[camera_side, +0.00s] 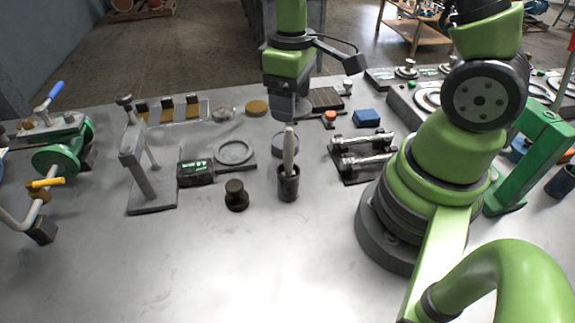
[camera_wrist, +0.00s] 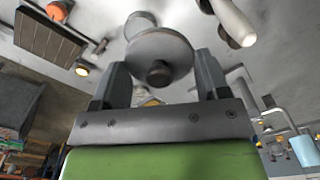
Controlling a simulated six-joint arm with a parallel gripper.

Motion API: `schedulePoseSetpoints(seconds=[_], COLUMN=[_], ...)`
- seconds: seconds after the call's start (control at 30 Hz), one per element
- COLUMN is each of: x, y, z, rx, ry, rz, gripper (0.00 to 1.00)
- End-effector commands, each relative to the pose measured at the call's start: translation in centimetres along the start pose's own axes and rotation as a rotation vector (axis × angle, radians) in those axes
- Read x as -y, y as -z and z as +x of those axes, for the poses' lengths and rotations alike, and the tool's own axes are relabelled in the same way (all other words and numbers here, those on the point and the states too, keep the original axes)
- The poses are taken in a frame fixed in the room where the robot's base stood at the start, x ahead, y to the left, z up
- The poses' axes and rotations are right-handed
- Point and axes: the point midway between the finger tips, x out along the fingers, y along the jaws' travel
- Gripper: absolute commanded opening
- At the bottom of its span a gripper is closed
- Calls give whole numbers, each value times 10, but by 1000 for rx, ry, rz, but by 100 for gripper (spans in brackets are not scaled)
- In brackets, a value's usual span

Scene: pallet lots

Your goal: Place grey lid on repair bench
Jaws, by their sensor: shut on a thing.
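My gripper (camera_wrist: 158,78) is shut on a grey round lid (camera_wrist: 160,48) with a dark knob, which sits between the two fingers in the wrist view. In the side view my gripper (camera_side: 290,112) points down above the middle back of the grey bench top (camera_side: 240,270). A low grey round thing (camera_side: 279,144) shows just below the fingers, partly hidden behind a pale handle; I cannot tell there whether it is the lid. In the wrist view a paler round shape (camera_wrist: 140,20) lies beyond the lid.
A dark cup (camera_side: 288,186) with the pale handle (camera_side: 289,150) stands in front of my gripper. A dark knob-shaped piece (camera_side: 236,197), a ring stand (camera_side: 234,152) and a grey upright stand (camera_side: 140,170) are left. A metal roller rack (camera_side: 362,156) is right. The front of the bench is clear.

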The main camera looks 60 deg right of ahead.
Motion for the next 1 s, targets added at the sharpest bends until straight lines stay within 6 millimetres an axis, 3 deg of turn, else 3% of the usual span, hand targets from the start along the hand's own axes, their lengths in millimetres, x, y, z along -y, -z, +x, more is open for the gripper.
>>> schedulePoseSetpoints(seconds=[0.1, 0.3, 0.6, 1.0], x=[-7, -11, -11, -11], y=[-21, -37, -38, -37], z=[20, 41, 89, 129], rx=[6, 3, 3, 1], ry=[4, 4, 2, 3], rz=[-99, -193, -200, -198], gripper=[46, 46, 46, 46])
